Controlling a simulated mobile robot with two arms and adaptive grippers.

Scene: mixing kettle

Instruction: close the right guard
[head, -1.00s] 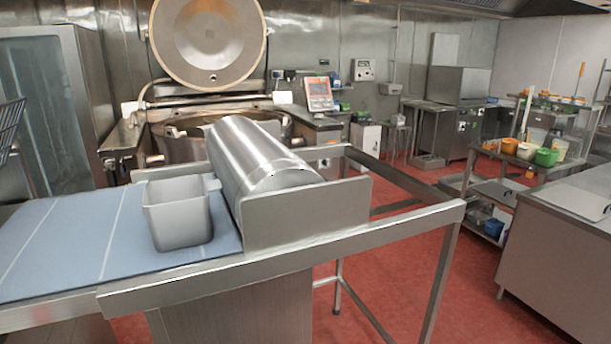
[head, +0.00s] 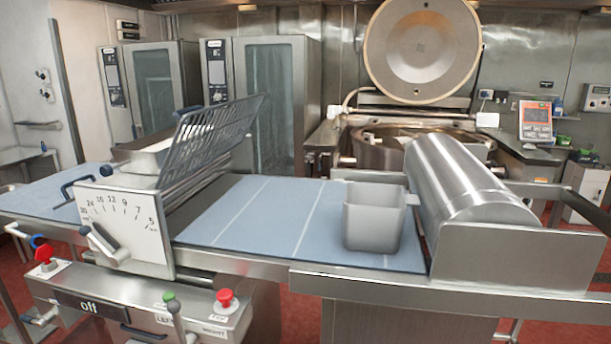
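The right guard (head: 215,140) is a dark wire grid on the right side of the dough sheeter's dial housing (head: 128,230). It is raised, sloping up to the right, clear of the blue belt (head: 265,215). Its lower end is close to the top of the housing. A dark bent bar (head: 75,185) shows left of the housing; I cannot tell if it belongs to the left guard. Neither of my grippers is in view.
A grey metal bin (head: 373,222) stands on the belt's right end, beside a steel roller cover (head: 470,185). Below the housing is a control panel with red buttons (head: 225,298) and a lever (head: 174,315). A kettle (head: 400,150) with a raised lid (head: 423,45) stands behind.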

